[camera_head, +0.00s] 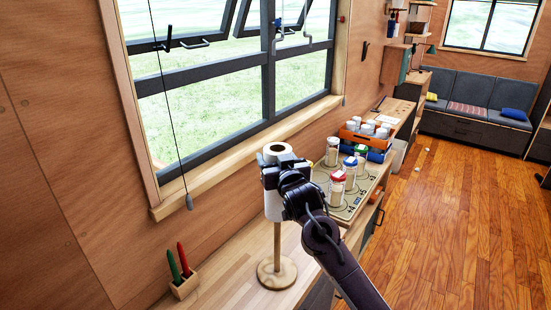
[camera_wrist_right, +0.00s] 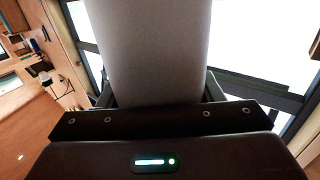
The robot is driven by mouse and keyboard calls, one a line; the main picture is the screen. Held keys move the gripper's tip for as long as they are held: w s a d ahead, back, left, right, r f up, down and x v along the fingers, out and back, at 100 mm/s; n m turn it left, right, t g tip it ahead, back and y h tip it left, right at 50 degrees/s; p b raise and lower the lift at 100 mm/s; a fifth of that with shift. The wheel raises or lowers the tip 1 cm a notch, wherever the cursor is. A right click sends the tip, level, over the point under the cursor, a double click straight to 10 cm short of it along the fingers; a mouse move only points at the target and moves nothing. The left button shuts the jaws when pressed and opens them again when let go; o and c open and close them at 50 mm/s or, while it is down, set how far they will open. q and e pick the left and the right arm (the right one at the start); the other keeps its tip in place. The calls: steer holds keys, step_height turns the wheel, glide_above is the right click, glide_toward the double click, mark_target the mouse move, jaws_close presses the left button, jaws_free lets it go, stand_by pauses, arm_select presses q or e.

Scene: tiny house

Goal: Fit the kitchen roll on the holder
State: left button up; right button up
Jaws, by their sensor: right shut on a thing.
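The white kitchen roll (camera_head: 273,205) is upright in the head view, with its open core facing up. My right gripper (camera_head: 283,178) is shut on it from the right side. The roll also fills the upper middle of the right wrist view (camera_wrist_right: 150,50). The wooden holder (camera_head: 277,272) stands on the counter, with a round base and a thin post. The roll is well above the base and in line with the post in the picture. The post's top is hidden, so I cannot tell whether it is inside the core or behind the roll. My left gripper is not in view.
A pen box (camera_head: 184,287) with a red and a green item stands on the counter (camera_head: 225,285) left of the holder. Several jars stand on a mat (camera_head: 352,207) behind right. An orange crate (camera_head: 352,138) is farther back. A window cord (camera_head: 189,202) hangs at left.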

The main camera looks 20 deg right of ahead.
steer(key=shift+f, duration=0.6)
steer(key=shift+b, duration=0.3)
steer(key=shift+f+b, duration=0.7)
steer(key=shift+f, duration=0.95)
steer(key=shift+f+b, duration=0.8)
steer(key=shift+f, duration=0.65)
steer(key=shift+f+b, duration=0.7)
steer(key=shift+f, duration=0.8)
